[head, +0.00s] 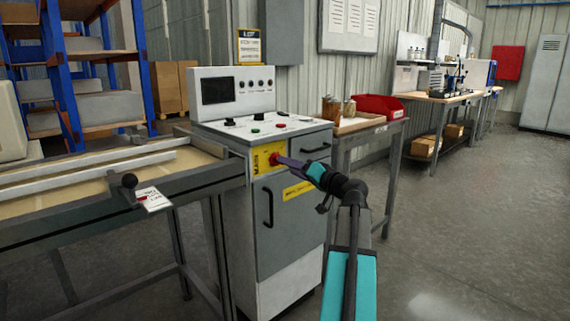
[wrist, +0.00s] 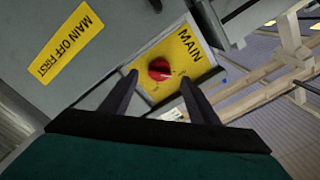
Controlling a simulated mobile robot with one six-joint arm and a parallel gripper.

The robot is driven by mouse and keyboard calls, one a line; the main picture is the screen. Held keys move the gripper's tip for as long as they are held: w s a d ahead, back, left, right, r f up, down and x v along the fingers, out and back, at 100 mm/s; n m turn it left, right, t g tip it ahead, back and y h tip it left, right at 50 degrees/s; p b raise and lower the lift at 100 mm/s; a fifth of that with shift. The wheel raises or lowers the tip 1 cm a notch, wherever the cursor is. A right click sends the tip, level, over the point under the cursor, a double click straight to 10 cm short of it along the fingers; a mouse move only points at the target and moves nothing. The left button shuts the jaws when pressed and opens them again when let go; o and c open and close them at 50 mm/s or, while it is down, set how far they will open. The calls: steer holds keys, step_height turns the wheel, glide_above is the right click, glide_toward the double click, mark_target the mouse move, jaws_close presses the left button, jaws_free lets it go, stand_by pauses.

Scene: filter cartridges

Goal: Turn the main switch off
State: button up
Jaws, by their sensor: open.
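The main switch (head: 274,159) is a red knob on a yellow plate marked MAIN, on the front of a grey control cabinet (head: 290,225). The wrist view shows the red knob (wrist: 160,69) between and just beyond the fingertips of my gripper (wrist: 158,75). The fingers are apart, one on each side of the knob.
A yellow MAIN OFF FIRST label (wrist: 63,45) is on the cabinet. A conveyor-like bench (head: 110,222) with a black-knobbed lever and white tag (head: 153,198) adjoins it on the left. A side table with a red bin (head: 380,106) stands right. Floor at right is clear.

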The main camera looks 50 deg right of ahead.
steer(key=s+p, duration=0.1)
steer(key=s, duration=0.7)
steer(key=shift+a, duration=0.25)
steer(key=shift+s, duration=0.2)
